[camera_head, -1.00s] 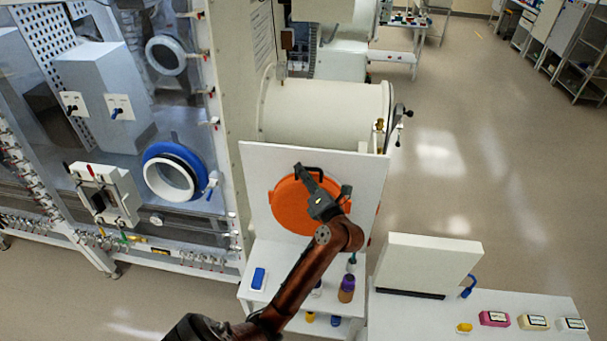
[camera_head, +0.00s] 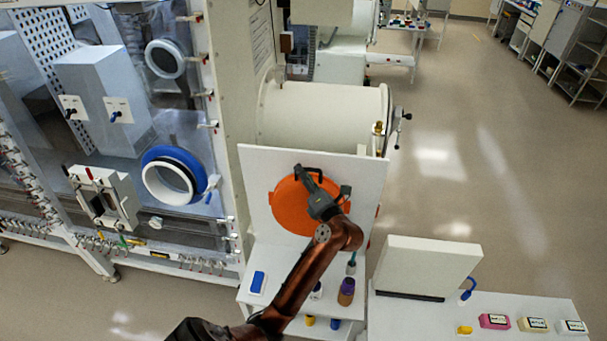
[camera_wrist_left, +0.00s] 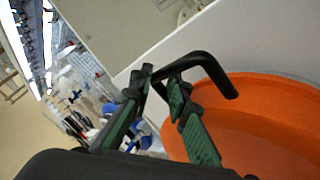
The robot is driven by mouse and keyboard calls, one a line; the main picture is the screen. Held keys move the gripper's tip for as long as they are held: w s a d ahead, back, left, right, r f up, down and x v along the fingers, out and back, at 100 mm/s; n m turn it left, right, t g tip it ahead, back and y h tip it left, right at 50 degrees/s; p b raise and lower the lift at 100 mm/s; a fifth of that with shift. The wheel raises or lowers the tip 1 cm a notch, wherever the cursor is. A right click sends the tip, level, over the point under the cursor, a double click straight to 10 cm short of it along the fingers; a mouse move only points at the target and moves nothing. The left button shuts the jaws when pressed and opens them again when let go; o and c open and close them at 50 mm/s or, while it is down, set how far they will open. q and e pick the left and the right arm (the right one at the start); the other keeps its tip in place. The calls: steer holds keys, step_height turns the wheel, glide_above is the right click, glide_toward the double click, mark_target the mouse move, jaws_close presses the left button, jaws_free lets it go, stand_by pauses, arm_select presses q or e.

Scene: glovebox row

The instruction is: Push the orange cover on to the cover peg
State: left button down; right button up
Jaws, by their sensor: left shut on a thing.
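The round orange cover (camera_head: 292,209) stands upright against the white panel (camera_head: 256,165) in the head view. It also shows in the left wrist view (camera_wrist_left: 262,125). Its black handle (camera_wrist_left: 200,62) is at the top edge. My left gripper (camera_head: 302,174) is in front of the cover, shut on the handle; in the left wrist view its green-padded fingers (camera_wrist_left: 158,85) are at the handle. The cover peg is not visible, and the arm hides part of the cover. My right gripper is not in view.
A shelf below the panel carries a blue-topped item (camera_head: 258,281) and a purple-and-brown bottle (camera_head: 346,291). A white table (camera_head: 400,320) stands to the right with a white upright board (camera_head: 428,266). The glovebox (camera_head: 100,130) is at the left; open floor lies at the right.

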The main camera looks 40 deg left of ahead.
arm_select(q)
steer(key=shift+w+a+r, duration=0.1)
steer(key=shift+w+a, duration=0.05)
steer(key=shift+w, duration=0.15)
stand_by(0.4)
steer(key=c, duration=1.8)
jaws_free()
steer(key=shift+c, duration=0.2)
steer(key=shift+o, duration=0.4)
steer(key=shift+f, duration=0.2)
